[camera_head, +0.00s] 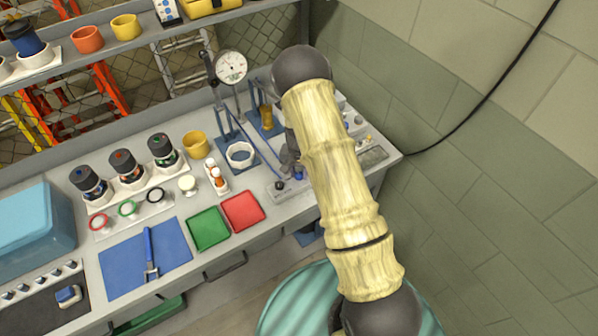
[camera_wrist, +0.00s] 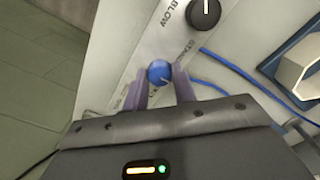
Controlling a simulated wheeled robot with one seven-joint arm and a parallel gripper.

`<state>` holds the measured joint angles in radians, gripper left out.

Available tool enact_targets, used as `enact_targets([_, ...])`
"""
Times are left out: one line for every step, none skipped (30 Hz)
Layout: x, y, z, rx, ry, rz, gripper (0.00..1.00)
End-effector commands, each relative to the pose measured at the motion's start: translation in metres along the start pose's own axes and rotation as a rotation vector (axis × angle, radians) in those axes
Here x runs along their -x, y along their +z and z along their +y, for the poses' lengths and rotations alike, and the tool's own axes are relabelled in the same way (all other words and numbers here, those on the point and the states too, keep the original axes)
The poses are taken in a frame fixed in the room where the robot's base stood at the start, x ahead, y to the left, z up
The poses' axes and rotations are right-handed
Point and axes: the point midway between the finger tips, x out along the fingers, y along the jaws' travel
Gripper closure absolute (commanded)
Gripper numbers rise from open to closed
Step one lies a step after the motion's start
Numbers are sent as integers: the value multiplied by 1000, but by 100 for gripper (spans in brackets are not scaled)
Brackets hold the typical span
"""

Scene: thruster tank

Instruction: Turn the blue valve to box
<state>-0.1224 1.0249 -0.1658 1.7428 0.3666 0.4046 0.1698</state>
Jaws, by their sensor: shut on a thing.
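The blue valve (camera_wrist: 159,74) is a small round knob with a pale pointer mark, on a light grey panel (camera_wrist: 125,50). My gripper (camera_wrist: 160,82) is shut on it, one purple-grey finger on each side. The pointer mark faces the lower right in the wrist view. Small lettering surrounds the knob, but I cannot read which position is box. In the head view the blue valve (camera_head: 298,174) shows at the bench's right end, partly hidden by my arm, and my gripper is mostly hidden there too.
A black knob (camera_wrist: 205,12) marked "BLOW" sits beside the blue valve on the same panel. Blue tubing (camera_wrist: 245,75) runs right of the panel. A dial gauge (camera_head: 231,67) on a stand, a red tray (camera_head: 243,210) and a green tray (camera_head: 208,229) are on the bench.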

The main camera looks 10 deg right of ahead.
Motion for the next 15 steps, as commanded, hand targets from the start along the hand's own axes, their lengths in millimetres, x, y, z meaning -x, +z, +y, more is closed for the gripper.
enact_targets([1,-1,0,0,0,3,96])
enact_targets([1,-1,0,0,0,3,96])
enact_targets([1,-1,0,0,0,3,96])
enact_targets([1,-1,0,1,0,3,96])
enact_targets([1,-1,0,1,0,3,96])
enact_targets([1,-1,0,1,0,3,67])
enact_targets([1,-1,0,1,0,3,61])
enact_targets([1,-1,0,1,0,3,56])
enact_targets([1,-1,0,1,0,2,51])
enact_targets([1,-1,0,1,0,2,51])
enact_targets([1,-1,0,1,0,2,51])
enact_targets([1,-1,0,1,0,2,51])
enact_targets([1,-1,0,2,0,2,51])
enact_targets([0,-1,0,2,0,1,51])
enact_targets([0,0,0,2,0,1,51])
